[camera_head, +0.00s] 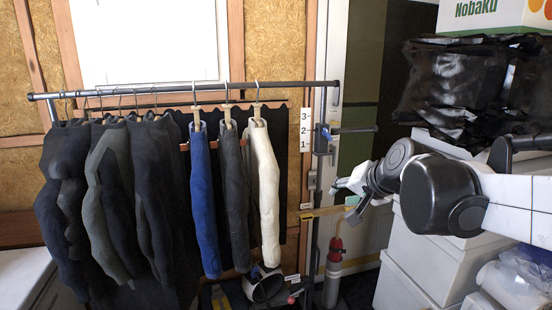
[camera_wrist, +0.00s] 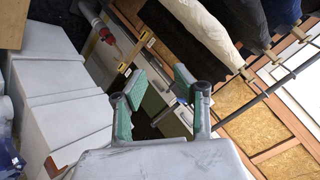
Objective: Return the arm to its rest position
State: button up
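My arm reaches in from the right edge. In the wrist view my gripper (camera_wrist: 160,82) shows two green-padded fingers spread apart with nothing between them. The gripper is open and empty. Its fingertips look small in the head view, and I cannot tell the exact gap to the rack there.
A clothes rack (camera_head: 190,88) holds several dark garments, plus a blue one (camera_head: 205,200) and a white one (camera_head: 264,190). White boxes (camera_head: 425,265) stack below my arm. Black plastic-wrapped goods (camera_head: 455,80) sit above it.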

jog(key=s+d+f+n+g+h, duration=0.1)
jog(key=s+f, duration=0.3)
jog(key=s, duration=0.4)
jog(key=s+d+f+n+g+h+b, duration=0.1)
jog(key=s+f, duration=0.3)
jog(key=s, duration=0.5)
jog(key=s+d+f+n+h, duration=0.1)
jog(key=s+f+n, duration=0.2)
jog(key=s, duration=0.5)
jog(key=shift+s+d+f+g, duration=0.3)
jog(key=shift+f+g, duration=0.1)
jog(key=shift+f, duration=0.4)
jog(key=shift+o, duration=0.3)
